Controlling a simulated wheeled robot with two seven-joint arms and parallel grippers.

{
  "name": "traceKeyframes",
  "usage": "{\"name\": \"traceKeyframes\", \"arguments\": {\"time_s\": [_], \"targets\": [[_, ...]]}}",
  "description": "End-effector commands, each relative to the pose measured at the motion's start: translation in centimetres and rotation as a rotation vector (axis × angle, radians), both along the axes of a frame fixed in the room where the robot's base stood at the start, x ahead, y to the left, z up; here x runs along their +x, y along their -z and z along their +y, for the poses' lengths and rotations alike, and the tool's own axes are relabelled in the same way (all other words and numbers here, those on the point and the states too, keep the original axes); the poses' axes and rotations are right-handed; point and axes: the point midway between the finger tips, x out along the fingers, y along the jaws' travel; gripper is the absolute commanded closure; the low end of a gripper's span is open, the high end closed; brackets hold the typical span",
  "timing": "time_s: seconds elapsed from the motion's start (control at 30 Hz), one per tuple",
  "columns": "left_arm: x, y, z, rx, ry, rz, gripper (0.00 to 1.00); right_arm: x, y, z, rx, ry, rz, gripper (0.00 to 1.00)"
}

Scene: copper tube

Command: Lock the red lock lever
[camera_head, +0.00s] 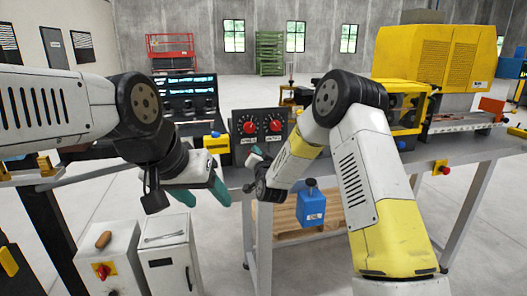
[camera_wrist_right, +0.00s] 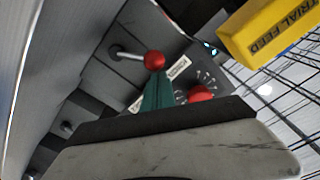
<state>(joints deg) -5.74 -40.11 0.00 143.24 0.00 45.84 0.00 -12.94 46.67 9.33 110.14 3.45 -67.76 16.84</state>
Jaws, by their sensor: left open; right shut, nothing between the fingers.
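In the right wrist view, a red ball-ended lever (camera_wrist_right: 154,61) on a metal rod stands out from a dark grey machine face. A second red ball or knob (camera_wrist_right: 202,94) sits beside a scale of white marks. The labels are too small to read, so I cannot tell which is the lock lever. My right gripper's green fingers (camera_wrist_right: 157,92) are shut and empty, and appear just below the first ball; contact is unclear. In the head view my right gripper (camera_head: 257,153) is at the bench by the dial panel. My left gripper (camera_head: 205,192) is open and empty, left of the bench.
A black panel (camera_head: 261,135) with two red-centred dials stands on the grey bench (camera_head: 408,160). A yellow labelled block (camera_wrist_right: 268,32) is close at upper right in the wrist view. A blue box (camera_head: 312,208) hangs below the bench. Grey cabinets (camera_head: 165,262) stand at lower left.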

Motion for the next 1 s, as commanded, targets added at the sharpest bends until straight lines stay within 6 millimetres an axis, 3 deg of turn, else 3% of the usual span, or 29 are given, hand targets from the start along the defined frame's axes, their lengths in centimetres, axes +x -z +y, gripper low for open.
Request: {"name": "traceKeyframes", "arguments": {"time_s": [1.0], "targets": [[0.00,0.00,0.00,0.000,0.000,0.000,0.41,-0.10,0.08,0.85,0.009,-0.004,0.006,1.00]]}}
